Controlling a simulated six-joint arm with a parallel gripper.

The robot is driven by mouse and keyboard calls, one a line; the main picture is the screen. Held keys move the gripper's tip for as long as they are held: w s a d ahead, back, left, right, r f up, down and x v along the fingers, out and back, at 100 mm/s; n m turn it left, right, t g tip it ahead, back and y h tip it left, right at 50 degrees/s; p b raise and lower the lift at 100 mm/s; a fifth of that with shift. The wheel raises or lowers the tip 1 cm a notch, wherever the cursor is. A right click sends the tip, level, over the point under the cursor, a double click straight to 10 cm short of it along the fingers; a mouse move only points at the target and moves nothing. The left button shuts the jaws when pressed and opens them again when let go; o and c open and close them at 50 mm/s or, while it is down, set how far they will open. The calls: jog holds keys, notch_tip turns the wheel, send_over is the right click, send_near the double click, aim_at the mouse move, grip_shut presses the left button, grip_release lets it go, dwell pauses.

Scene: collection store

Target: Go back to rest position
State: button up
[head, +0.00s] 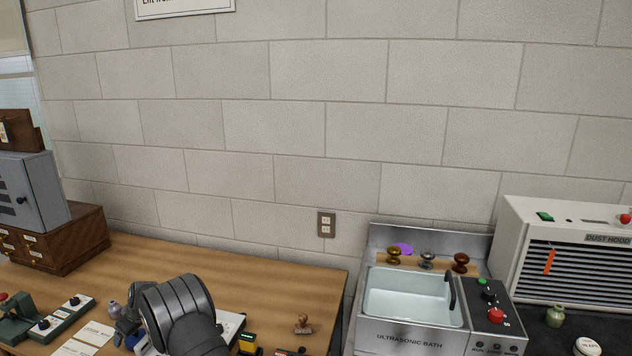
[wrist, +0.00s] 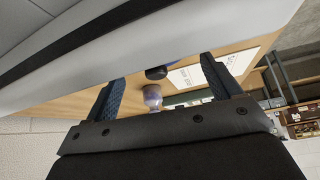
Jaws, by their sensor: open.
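My gripper shows in the wrist view (wrist: 162,78) with its two dark blue fingers spread wide apart and nothing held between them. In the head view my dark arm covers part of the wooden table (head: 285,285) at the lower middle, and the gripper's fingertips cannot be made out there. A small clear bottle with a purplish tint (wrist: 152,95) shows beyond the fingers in the wrist view, apart from them. A small bottle (head: 113,306) also stands beside my arm in the head view.
White sheets (head: 88,337), a wooden stamp (head: 303,324) and a yellow-black box (head: 248,343) lie around my arm. A wooden drawer cabinet (head: 75,240) stands left. The ultrasonic bath (head: 410,337) and dust hood (head: 560,225) stand right. The table's back middle is clear.

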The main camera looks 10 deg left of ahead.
notch_tip(320, 180, up, 9)
jog(key=shift+w+f, duration=0.1)
jog(key=w+d+r+m, duration=0.1)
jog(key=w+d, duration=0.2)
jog(key=w, duration=0.1)
jog(key=w+d+r+m+t, duration=0.1)
jog(key=w+d, duration=0.2)
jog(key=w, duration=0.2)
jog(key=w+d+r+m, duration=0.1)
jog(key=w+d+r, duration=0.1)
jog(key=w+d, duration=0.1)
jog(key=shift+w+d+m+t+h, duration=0.3)
jog(key=shift+w+d+t, duration=0.1)
jog(key=shift+w, duration=0.4)
jog(key=w+d+r+m+t+h, duration=0.1)
jog(key=w+d+r+m, duration=0.2)
jog(key=w+d, duration=0.4)
jog(key=w+d+r+m+t+h, duration=0.1)
jog(key=w+d+r+m, duration=0.2)
jog(key=d, duration=1.5)
jog(key=w+d+r+m+t+h, duration=0.1)
jog(key=w+d+r, duration=0.5)
jog(key=w+d, duration=0.7)
jog(key=shift+w+m+t+h, duration=0.3)
jog(key=shift+m+h, duration=0.3)
jog(key=shift+m, duration=0.7)
jog(key=shift+d+r, duration=0.1)
jog(key=o, duration=0.4)
